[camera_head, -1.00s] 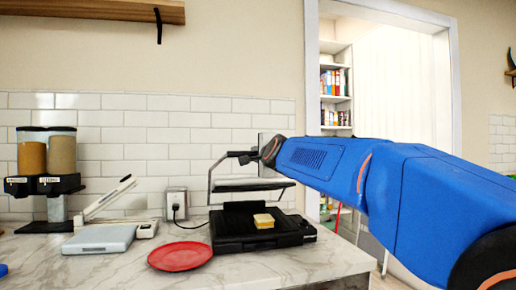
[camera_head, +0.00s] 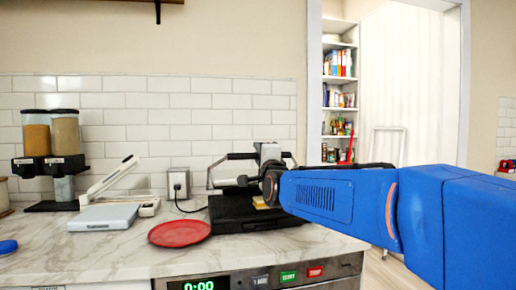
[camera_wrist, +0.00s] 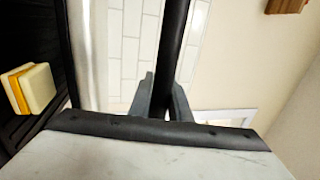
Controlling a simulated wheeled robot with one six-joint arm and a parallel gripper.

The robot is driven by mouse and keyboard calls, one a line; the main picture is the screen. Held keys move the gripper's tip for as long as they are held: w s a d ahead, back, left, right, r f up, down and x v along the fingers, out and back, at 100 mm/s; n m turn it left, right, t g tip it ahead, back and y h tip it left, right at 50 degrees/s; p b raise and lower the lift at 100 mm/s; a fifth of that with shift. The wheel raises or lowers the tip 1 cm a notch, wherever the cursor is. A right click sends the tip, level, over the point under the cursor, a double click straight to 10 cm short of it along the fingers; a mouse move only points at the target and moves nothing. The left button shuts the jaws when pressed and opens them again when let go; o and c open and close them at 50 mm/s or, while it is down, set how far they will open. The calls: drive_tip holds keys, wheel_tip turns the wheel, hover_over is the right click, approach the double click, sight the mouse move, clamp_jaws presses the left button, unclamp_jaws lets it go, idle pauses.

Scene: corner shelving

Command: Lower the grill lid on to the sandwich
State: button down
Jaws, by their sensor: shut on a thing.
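The black grill base (camera_head: 255,222) sits on the counter. A yellowish sandwich (camera_head: 260,203) lies on it, partly hidden by my arm; it also shows at the left of the wrist view (camera_wrist: 34,88). The lid's metal frame (camera_head: 211,175) stands above the base. My gripper (camera_head: 246,181) is at the lid handle, above the base. In the wrist view, my gripper (camera_wrist: 162,92) has its two fingers closed around the black handle bar (camera_wrist: 172,45).
A red plate (camera_head: 180,233) lies left of the grill. A flat grey device (camera_head: 101,218) and two dispensers (camera_head: 50,135) stand further left. A cord runs to the wall outlet (camera_head: 179,180). The counter's front strip is clear.

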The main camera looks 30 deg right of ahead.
drive_tip(key=s+a+f+t, duration=0.1)
drive_tip(key=s+f, duration=0.2)
drive_tip(key=f, duration=0.4)
drive_tip(key=shift+s+a, duration=0.2)
drive_tip(key=shift+s, duration=0.1)
drive_tip(key=shift+f, duration=0.1)
idle(0.4)
idle(0.3)
drive_tip(key=c, duration=1.6)
unclamp_jaws()
drive_tip(key=shift+s, duration=0.1)
drive_tip(key=shift+c, duration=0.2)
drive_tip(key=v, duration=1.2)
drive_tip(key=shift+f, duration=0.35)
